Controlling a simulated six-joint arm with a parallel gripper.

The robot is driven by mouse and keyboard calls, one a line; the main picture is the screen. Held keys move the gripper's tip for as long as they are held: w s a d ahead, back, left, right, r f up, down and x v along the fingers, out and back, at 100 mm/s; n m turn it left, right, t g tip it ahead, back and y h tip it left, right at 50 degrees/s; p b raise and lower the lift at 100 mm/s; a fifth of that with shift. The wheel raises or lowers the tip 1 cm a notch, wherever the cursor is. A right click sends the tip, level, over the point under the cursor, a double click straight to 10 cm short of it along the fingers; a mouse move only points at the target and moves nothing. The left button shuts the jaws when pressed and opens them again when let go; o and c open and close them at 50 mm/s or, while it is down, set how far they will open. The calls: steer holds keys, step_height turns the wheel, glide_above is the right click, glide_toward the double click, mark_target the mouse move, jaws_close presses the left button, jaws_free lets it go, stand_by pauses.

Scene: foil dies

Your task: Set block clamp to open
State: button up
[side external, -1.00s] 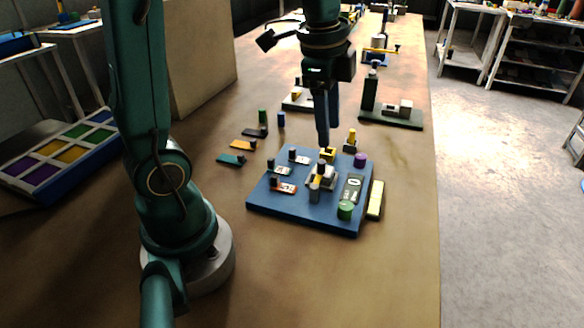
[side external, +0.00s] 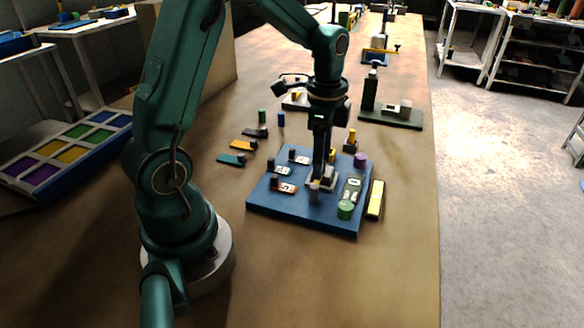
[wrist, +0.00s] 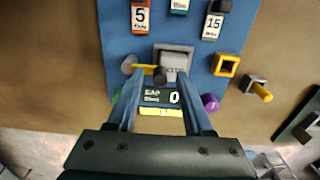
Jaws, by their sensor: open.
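The block clamp sits in the middle of a blue board (side external: 282,204). In the wrist view it appears as a grey block (wrist: 175,60) with a yellow bar (wrist: 143,69) running left from it, a dark round knob (wrist: 160,75) and a grey cylinder (wrist: 130,64). Which part is the clamp's handle I cannot tell for sure. My gripper (wrist: 160,82) is open and empty, its two fingers reaching down on either side of the dark knob. In the side view my gripper (side external: 318,176) is low at the clamp and hides much of it.
On the board are a display plate (wrist: 160,98) reading 0, a purple knob (wrist: 210,102), a green knob (side external: 345,209), a yellow square frame (wrist: 226,65) and numbered tags (wrist: 140,17). A yellow strip (side external: 375,200) lies beside the board. A dark green fixture (side external: 390,115) stands behind.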

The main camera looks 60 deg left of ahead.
jaws_close()
steer(key=shift+s+n, duration=0.1)
steer(key=shift+n, duration=0.2)
steer(key=n, duration=0.1)
steer(key=s+a+n, duration=0.1)
steer(key=n, duration=0.2)
steer(key=s+n, duration=0.1)
steer(key=n, duration=0.3)
steer(key=shift+s+a, duration=0.1)
steer(key=shift+s, duration=0.3)
steer(key=n, duration=0.1)
steer(key=s+n, duration=0.1)
steer(key=n, duration=0.2)
steer(key=shift+s, duration=0.3)
steer(key=shift+s+d+n, duration=0.2)
steer(key=shift+s+n, duration=0.05)
steer(key=shift+n, duration=0.65)
steer(key=shift+s+d+n, duration=0.2)
steer(key=shift+s+n, duration=0.1)
steer(key=shift+n, duration=0.6)
steer(key=shift+s+d+n, duration=0.2)
steer(key=shift+s+n, duration=0.05)
steer(key=shift+n, duration=0.65)
